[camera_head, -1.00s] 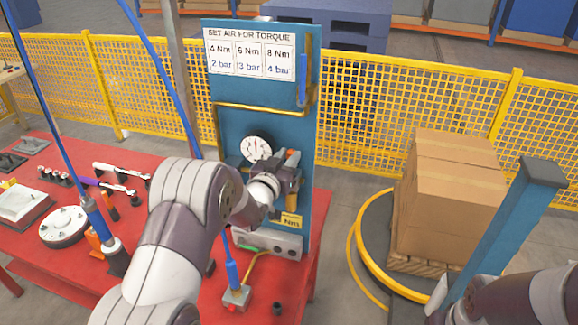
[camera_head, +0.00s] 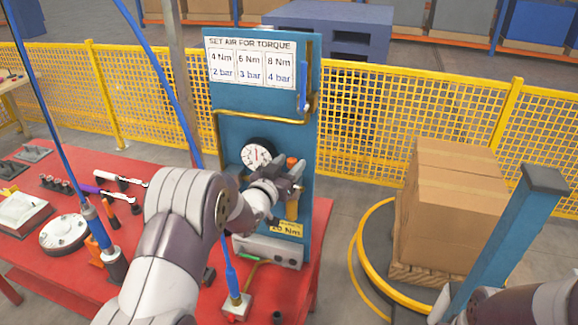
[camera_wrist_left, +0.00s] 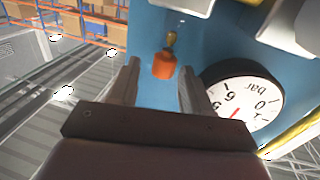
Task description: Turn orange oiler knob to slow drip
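The orange oiler knob (camera_wrist_left: 164,66) sits on the blue panel (camera_wrist_left: 150,35), with a small brass-coloured stem next to it. It also shows in the head view (camera_head: 292,161), to the right of the round pressure gauge (camera_head: 257,154). My left gripper (camera_head: 297,181) is at the panel, close to the knob. In the left wrist view its two fingers (camera_wrist_left: 159,82) are spread, with the knob between their tips in the picture. Gaps show on both sides of the knob. I cannot tell how far the tips are from the panel. My right gripper cannot be made out.
The gauge (camera_wrist_left: 243,100) lies close beside one left finger. A yellow pipe (camera_head: 262,118) and a blue valve handle (camera_head: 303,88) are higher on the panel. A red table (camera_head: 60,270) holds tools. Boxes (camera_head: 455,205) stand at right, behind a blue post (camera_head: 512,240).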

